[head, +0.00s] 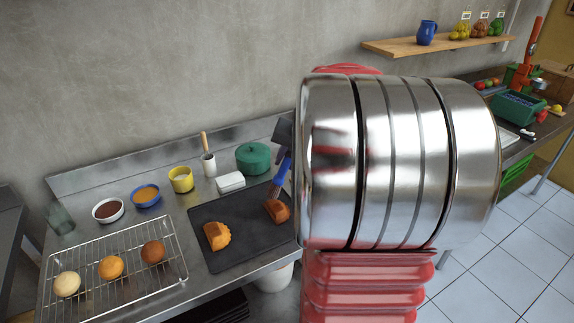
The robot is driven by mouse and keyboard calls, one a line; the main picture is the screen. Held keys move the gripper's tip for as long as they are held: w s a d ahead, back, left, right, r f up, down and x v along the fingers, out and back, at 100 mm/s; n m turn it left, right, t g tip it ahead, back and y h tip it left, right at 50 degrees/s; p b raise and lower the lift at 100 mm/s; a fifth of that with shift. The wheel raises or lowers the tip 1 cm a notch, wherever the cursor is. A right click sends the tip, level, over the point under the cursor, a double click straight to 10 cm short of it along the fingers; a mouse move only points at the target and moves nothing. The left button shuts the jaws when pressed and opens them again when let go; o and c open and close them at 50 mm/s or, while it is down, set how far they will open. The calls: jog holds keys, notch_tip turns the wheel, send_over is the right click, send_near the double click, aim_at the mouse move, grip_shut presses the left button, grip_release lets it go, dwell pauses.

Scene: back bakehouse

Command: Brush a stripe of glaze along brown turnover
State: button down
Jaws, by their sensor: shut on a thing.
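The brown turnover (278,211) lies on the right part of a dark baking tray (247,256), close beside my arm in the picture. A lighter golden turnover (217,236) lies on the tray to its left. My gripper (284,148) shows as a dark shape at the left edge of my arm, shut on a blue-handled brush (284,168). The brush slants down, with its lower end at the brown turnover's upper edge. I cannot tell whether it touches. Much of the gripper is hidden by my arm, and no glaze stripe can be made out.
Behind the tray stand a green pot (253,158), a white block (231,182), a yellow pot (181,179) and a white holder (209,166) with a wooden handle. Two bowls, blue (146,195) and white (108,211), stand left. A wire rack (135,283) holds buns.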

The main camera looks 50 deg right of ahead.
jog(key=shift+r, duration=2)
jog(key=shift+r, duration=1.5)
jog(key=shift+f, duration=0.15)
notch_tip(320, 180, down, 7)
jog(key=shift+f, duration=0.15)
jog(key=shift+f, duration=0.65)
dwell(0.3)
